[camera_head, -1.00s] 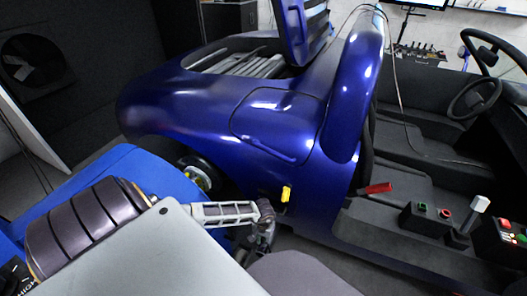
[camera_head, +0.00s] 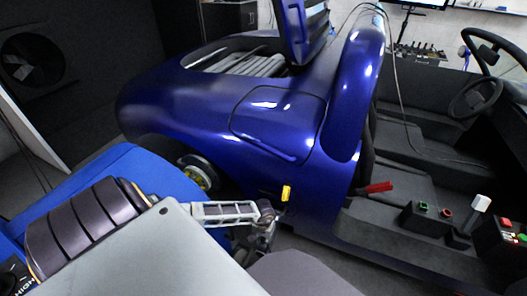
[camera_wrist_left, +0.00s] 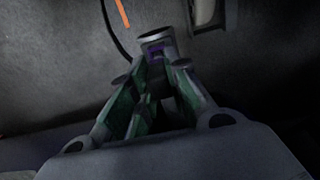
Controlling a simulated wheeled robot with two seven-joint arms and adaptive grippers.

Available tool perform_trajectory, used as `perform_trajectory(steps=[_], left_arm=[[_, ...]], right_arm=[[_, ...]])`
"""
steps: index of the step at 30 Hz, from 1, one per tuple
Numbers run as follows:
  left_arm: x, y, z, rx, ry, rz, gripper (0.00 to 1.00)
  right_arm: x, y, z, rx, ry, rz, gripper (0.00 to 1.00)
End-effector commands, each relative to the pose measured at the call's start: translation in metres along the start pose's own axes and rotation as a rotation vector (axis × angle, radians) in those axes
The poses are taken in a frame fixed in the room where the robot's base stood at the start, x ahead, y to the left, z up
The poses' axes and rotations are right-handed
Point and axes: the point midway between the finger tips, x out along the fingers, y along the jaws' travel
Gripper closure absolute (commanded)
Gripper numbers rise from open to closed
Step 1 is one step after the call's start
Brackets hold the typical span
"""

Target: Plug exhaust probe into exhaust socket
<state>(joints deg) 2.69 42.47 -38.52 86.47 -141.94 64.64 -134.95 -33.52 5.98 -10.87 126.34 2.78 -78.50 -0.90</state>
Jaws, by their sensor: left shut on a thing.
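My left gripper (camera_head: 264,240) is low in the middle of the head view, beside the lower body of the blue car (camera_head: 250,130). In the left wrist view the left gripper (camera_wrist_left: 156,62) has its fingers closed together at their tips. They are shut on a grey round-ended piece with a purple patch, which appears to be the exhaust probe (camera_wrist_left: 155,38). Most of the probe is hidden, and its far end does not show clearly. I cannot make out the exhaust socket in either view. My right gripper is not in view.
A yellow piece (camera_head: 286,193) is on the car side just above my left gripper. A wheel hub (camera_head: 198,172) is to its left, near a blue surface (camera_head: 130,170). A black cable (camera_wrist_left: 112,30) and an orange strip (camera_wrist_left: 122,12) show in the wrist view.

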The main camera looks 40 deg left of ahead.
Motion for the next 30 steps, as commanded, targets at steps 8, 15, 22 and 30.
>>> perform_trajectory(steps=[8,15,22,30], left_arm=[[0.006,0.0,0.0,0.0,0.0,0.0,1.0],[0.01,0.0,0.0,-0.001,0.0,0.0,1.0],[0.013,0.0,0.0,-0.001,0.0,0.0,1.0],[0.012,0.0,0.0,0.0,0.0,0.0,0.62]], right_arm=[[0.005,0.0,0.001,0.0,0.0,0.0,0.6],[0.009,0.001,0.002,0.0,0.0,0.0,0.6],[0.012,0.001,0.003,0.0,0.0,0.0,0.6],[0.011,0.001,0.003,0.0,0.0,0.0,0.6]])
